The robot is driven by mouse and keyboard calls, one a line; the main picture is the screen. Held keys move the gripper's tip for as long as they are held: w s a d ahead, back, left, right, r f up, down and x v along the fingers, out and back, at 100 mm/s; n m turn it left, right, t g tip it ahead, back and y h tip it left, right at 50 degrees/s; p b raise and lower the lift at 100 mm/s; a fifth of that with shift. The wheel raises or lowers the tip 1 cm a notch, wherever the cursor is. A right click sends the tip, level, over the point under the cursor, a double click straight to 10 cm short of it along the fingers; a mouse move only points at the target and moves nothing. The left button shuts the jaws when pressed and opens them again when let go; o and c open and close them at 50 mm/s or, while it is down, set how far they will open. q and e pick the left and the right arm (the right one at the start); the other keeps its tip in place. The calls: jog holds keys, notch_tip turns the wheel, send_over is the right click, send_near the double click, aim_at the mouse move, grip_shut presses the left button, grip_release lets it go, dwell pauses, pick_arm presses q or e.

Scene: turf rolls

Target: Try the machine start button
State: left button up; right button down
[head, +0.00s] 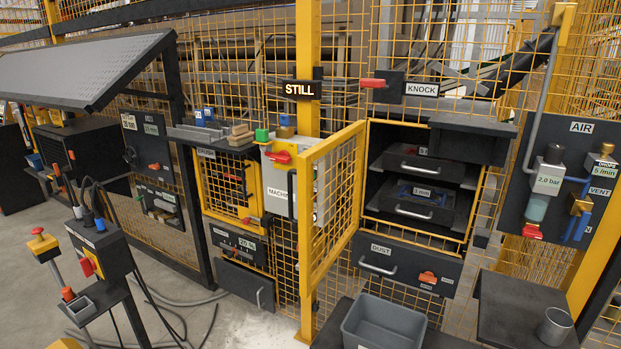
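A pale box (275,179) with a label that reads "MACHI", its end hidden, is mounted on the yellow mesh fence near the middle. A green button-like block (262,135) stands at its top left. A red handle (280,157) sits on its upper front. The open yellow mesh gate (333,203) stands just right of the box and covers part of it. I cannot read any label on the green block, nor tell whether it is pressed. Neither of my grippers is in view.
A control post (95,245) with a red switch stands at the left, cables trailing on the floor. A grey bin (384,322) is at the bottom centre, a dark table (510,310) with a metal cup (554,327) at the right. Drawers (420,205) fill the bay behind the gate.

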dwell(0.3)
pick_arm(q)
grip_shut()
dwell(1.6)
